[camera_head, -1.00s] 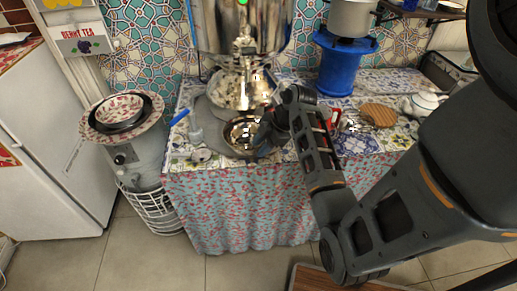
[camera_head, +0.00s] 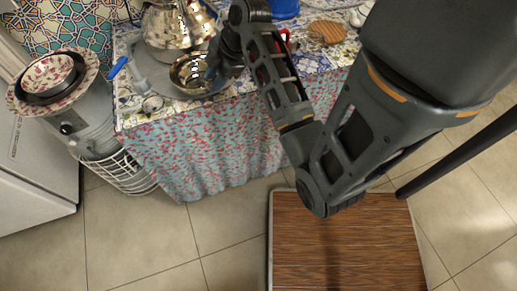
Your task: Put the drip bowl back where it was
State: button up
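The drip bowl, a shiny brass-coloured metal bowl (camera_head: 186,74), is at the front of the table, just before the samovar's foot. My gripper (camera_head: 212,76) is at the bowl's right rim and covers part of that side. Its fingertips are too small and dark to show whether they grip the rim. I cannot tell whether the bowl rests on the surface or is slightly raised. The polished metal samovar (camera_head: 178,28) stands behind the bowl; its upper part is out of view. A grey tray (camera_head: 150,74) lies under and beside the samovar's foot.
A small glass or cup (camera_head: 153,103) stands at the table's front left, near a blue-handled item (camera_head: 117,67). A patterned bowl (camera_head: 48,72) sits on a grey canister at the left. A wooden trivet (camera_head: 326,33) lies at the right. A brown slatted platform (camera_head: 345,245) is on the floor.

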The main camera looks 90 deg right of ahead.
jog(key=s+a+f+m+t+h, duration=0.1)
jog(key=a+f+m, duration=0.1)
jog(key=a, duration=0.8)
jog(key=s+a+f+m+t+h, duration=0.1)
jog(key=a+f+m+t, duration=0.15)
jog(key=a, duration=0.75)
jog(key=s+a+r+m+t+y, duration=0.1)
jog(key=s+a+r+t, duration=0.1)
jog(key=s+a+r, duration=0.3)
jog(key=s+a+r+m+t+y, duration=0.1)
jog(key=s+a+r+t, duration=0.2)
jog(key=s+a+r, duration=0.3)
notch_tip(320, 180, up, 6)
jog(key=shift+a+f+t+y, duration=0.15)
jog(key=shift+a+t+y, duration=0.15)
jog(key=shift+a+t, duration=0.1)
